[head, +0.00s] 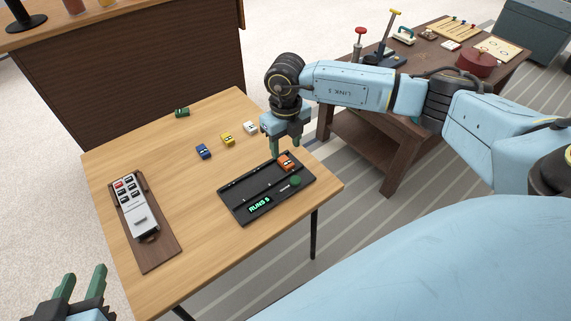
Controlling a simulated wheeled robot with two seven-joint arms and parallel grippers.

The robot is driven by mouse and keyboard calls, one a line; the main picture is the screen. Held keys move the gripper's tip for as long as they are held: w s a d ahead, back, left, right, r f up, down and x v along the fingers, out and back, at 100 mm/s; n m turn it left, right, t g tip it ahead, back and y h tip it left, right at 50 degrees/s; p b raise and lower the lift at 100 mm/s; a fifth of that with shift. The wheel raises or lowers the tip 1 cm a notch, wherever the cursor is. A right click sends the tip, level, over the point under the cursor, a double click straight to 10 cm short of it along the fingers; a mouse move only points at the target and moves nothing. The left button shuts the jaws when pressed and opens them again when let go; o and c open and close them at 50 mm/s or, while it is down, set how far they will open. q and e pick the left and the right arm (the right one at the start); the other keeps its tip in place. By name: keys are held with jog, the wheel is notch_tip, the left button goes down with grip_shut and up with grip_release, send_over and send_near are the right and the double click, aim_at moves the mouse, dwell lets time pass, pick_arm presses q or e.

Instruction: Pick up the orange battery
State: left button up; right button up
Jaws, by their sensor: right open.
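The orange battery (286,162) is a small orange block with dark marks. It sits at the right end of a black tray (240,207) on the wooden table. My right gripper (287,147) points down just above and behind the orange battery in the picture, with its green fingers apart and nothing seen between them. I cannot tell whether a finger touches the battery. My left gripper (80,286) is at the lower left corner, open and empty, well away from the battery.
Blue (203,152), yellow (228,140), white (250,128) and green (182,112) blocks lie behind the tray. The tray has a green knob (295,181) and a lit display (260,204). A remote-like device (135,205) lies on a board at left. The table's near middle is clear.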

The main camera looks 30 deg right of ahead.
aim_at(285, 161)
jog(key=shift+f, duration=0.25)
notch_tip(285, 161, down, 4)
jog(key=b, duration=0.2)
jog(key=shift+w+f+b, duration=0.1)
jog(key=shift+f+b, duration=0.15)
jog(key=shift+b, duration=0.15)
jog(key=shift+f, duration=0.2)
pick_arm(q)
notch_tip(285, 161, up, 12)
jog(key=d+t+h, duration=0.2)
jog(key=t+h, duration=0.1)
jog(key=t, duration=0.5)
jog(key=shift+w+d, duration=0.25)
jog(key=shift+w, duration=0.15)
jog(key=shift+f, duration=0.1)
pick_arm(e)
jog(key=c, duration=1.1)
jog(key=shift+o, duration=0.2)
pick_arm(q)
jog(key=shift+w+f, duration=0.1)
pick_arm(e)
jog(key=shift+r, duration=0.15)
